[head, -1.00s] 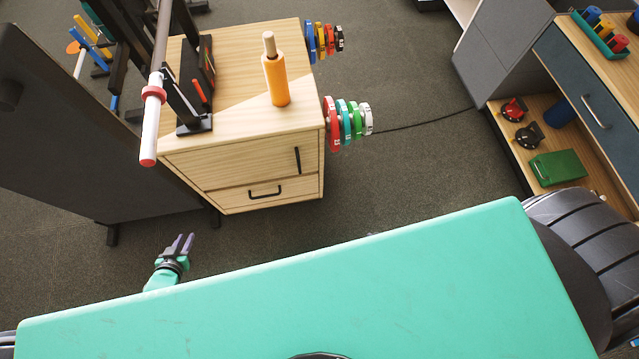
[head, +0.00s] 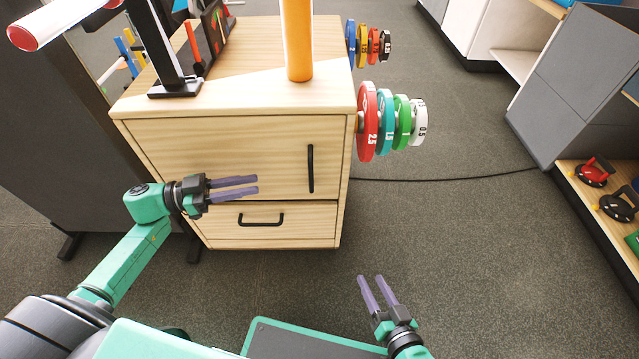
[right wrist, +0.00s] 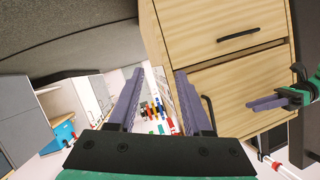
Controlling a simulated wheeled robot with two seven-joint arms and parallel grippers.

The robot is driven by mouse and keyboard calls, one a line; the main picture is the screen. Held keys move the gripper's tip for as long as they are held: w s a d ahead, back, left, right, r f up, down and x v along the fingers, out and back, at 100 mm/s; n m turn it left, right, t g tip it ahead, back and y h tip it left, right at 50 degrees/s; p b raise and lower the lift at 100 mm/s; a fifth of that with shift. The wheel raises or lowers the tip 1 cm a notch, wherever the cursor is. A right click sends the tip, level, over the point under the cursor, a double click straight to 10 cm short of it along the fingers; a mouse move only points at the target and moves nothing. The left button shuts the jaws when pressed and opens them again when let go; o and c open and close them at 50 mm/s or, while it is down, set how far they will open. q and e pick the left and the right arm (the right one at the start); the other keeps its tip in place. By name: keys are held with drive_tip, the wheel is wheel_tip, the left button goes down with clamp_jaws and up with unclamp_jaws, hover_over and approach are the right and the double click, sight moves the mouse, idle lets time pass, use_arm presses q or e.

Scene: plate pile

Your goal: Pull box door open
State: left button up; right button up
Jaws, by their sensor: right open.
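The wooden box (head: 225,150) stands ahead, with a large upper door that has a black vertical handle (head: 310,168) near its right edge. The door is closed. Below it is a drawer with a black horizontal handle (head: 261,219). My left gripper (head: 256,187) is open and empty, in front of the door's lower part, left of the handle. My right gripper (head: 373,292) is open and empty, lower right of the box and apart from it. In the right wrist view the box (right wrist: 235,85) lies beyond and right of my right gripper (right wrist: 158,80).
Several coloured weight plates (head: 368,122) stick out from the box's right side. An orange roller (head: 298,40) and a black rack (head: 175,84) stand on its top. A dark panel (head: 60,140) stands left. A shelf unit (head: 580,90) stands at right; the floor between is free except a cable.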

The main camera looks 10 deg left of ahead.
sight(311, 189)
drive_tip(key=w+d+r+t+y+b, duration=0.1)
drive_tip(key=w+r+t, duration=0.25)
drive_tip(key=r, duration=0.55)
drive_tip(key=w+r+n+t+b, duration=0.1)
drive_tip(key=w+r+t, duration=0.3)
drive_tip(key=r, duration=0.6)
drive_tip(key=w+d+r+t+y+b, duration=0.1)
drive_tip(key=w+r+t, duration=0.1)
drive_tip(key=w+r, duration=0.5)
use_arm(q)
drive_tip(key=x, duration=1.4)
drive_tip(key=shift+s+d+b, duration=0.1)
drive_tip(key=shift+d+b, duration=0.05)
drive_tip(key=shift+b, duration=0.2)
drive_tip(key=shift+d+r, duration=0.1)
drive_tip(key=shift+d, duration=0.05)
use_arm(e)
drive_tip(key=s+d+r+n+t+y, duration=0.1)
drive_tip(key=s+r, duration=0.1)
drive_tip(key=r, duration=0.4)
drive_tip(key=s+r+t+y, duration=0.1)
drive_tip(key=r+t, duration=0.1)
drive_tip(key=r, duration=0.4)
drive_tip(key=shift+s+d+r+n, duration=0.2)
drive_tip(key=shift+s+d+n, duration=0.15)
drive_tip(key=shift+n, duration=0.05)
drive_tip(key=shift+t, duration=0.25)
use_arm(q)
clamp_jaws()
